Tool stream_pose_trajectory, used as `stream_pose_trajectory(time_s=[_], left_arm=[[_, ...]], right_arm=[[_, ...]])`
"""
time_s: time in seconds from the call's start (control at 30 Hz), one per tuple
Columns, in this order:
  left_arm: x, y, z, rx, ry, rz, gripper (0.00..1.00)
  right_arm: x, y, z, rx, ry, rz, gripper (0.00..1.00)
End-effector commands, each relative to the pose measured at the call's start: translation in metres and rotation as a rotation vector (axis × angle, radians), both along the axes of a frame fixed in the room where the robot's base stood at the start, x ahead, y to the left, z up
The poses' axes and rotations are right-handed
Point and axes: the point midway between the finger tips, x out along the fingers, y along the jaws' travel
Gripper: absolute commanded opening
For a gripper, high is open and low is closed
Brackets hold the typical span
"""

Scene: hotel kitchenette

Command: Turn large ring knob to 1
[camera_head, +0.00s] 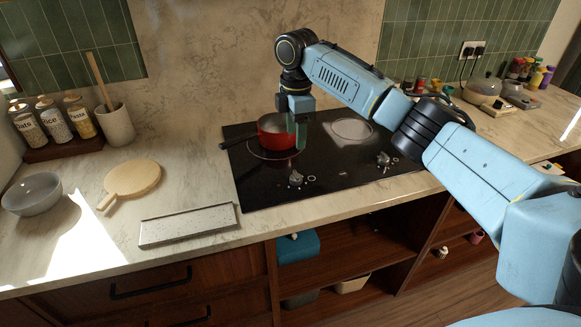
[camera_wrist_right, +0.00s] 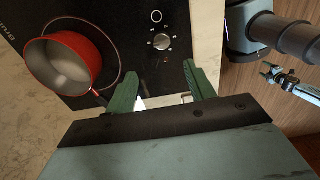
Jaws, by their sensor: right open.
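The left knob (camera_head: 295,178) is silver with a dark dial, at the front of the black cooktop (camera_head: 345,180). A second knob (camera_head: 384,160) is further right. Each has a ring mark beside it; which ring is larger I cannot tell. In the right wrist view one knob (camera_wrist_right: 161,41) shows with a ring mark above it, its dial text too small to read. My right gripper (camera_head: 299,134) is open and empty, above the cooktop and overlapping the red pot in the head view. Its green fingers (camera_wrist_right: 160,88) are apart, with the knob beyond their tips.
The red pot (camera_head: 272,138) sits on the left burner, close to my right gripper; its handle points left. The right burner (camera_head: 352,130) is bare. A speckled tray (camera_head: 188,226), round wooden board (camera_head: 133,178) and grey bowl (camera_head: 32,195) lie left. An open shelf is below.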

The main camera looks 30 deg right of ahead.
Motion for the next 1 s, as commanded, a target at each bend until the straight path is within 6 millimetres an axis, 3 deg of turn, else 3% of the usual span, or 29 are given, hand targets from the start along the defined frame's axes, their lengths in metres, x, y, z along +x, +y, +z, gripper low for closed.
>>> stream_pose_trajectory(time_s=[0.27, 0.6, 0.8, 1.0], left_arm=[[-0.022, 0.002, -0.005, 0.003, 0.033, 0.000, 0.74], [-0.014, 0.002, -0.010, 0.003, 0.021, 0.000, 0.74], [-0.008, 0.001, -0.010, 0.002, 0.012, 0.000, 0.74], [-0.008, 0.001, -0.010, 0.002, 0.012, 0.000, 0.74]], right_arm=[[-0.002, 0.000, -0.054, -0.002, 0.006, 0.000, 0.54], [-0.001, 0.000, -0.114, -0.001, 0.002, -0.001, 0.54], [-0.001, 0.001, -0.128, -0.001, 0.001, 0.000, 0.54], [-0.001, 0.001, -0.129, -0.001, 0.001, 0.000, 0.54]])
